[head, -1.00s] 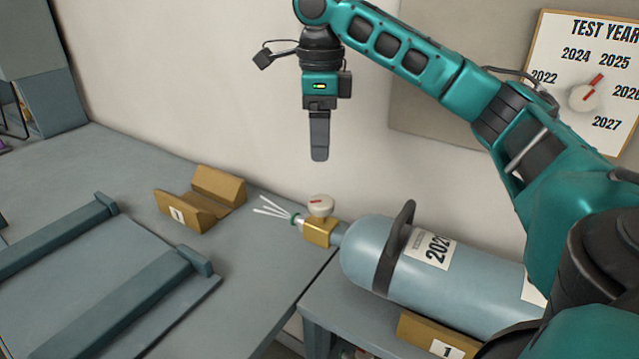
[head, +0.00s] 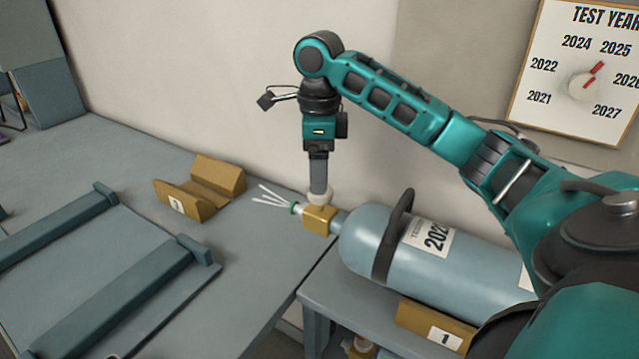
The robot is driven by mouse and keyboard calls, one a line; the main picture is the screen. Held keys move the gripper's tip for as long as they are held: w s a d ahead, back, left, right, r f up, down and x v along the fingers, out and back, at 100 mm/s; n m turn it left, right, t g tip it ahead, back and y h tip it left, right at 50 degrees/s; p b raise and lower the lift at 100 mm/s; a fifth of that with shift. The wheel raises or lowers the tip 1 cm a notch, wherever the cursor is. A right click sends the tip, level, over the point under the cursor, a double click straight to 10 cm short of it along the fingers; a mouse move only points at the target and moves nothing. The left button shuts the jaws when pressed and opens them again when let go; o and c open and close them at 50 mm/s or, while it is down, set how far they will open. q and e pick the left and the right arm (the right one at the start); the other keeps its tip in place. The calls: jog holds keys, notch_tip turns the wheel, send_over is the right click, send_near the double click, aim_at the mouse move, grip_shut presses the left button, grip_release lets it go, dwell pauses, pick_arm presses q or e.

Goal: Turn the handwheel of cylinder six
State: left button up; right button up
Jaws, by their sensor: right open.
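A blue-grey cylinder (head: 385,262) lies on its side on the lower stand, with a brass valve (head: 320,220) at its left end. A pale handwheel (head: 320,199) sits on top of the valve, partly hidden by my fingers. My right gripper (head: 319,190) points straight down with its fingertips at the handwheel. It is open; the gap between the fingers does not show from this side, and I cannot tell whether they touch the wheel. White streaks (head: 272,195) fan out to the left from the valve's green-ringed outlet. My left gripper is not in view.
A brown cradle (head: 205,188) stands on the grey bench (head: 130,165) to the left. A slatted rack (head: 95,280) lies at the front left. A test-year dial board (head: 580,75) hangs on the wall.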

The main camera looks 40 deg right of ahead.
jog(key=shift+f, duration=2.05)
jog(key=shift+c, duration=0.2)
jog(key=c, duration=1)
jog(key=shift+n, duration=0.3)
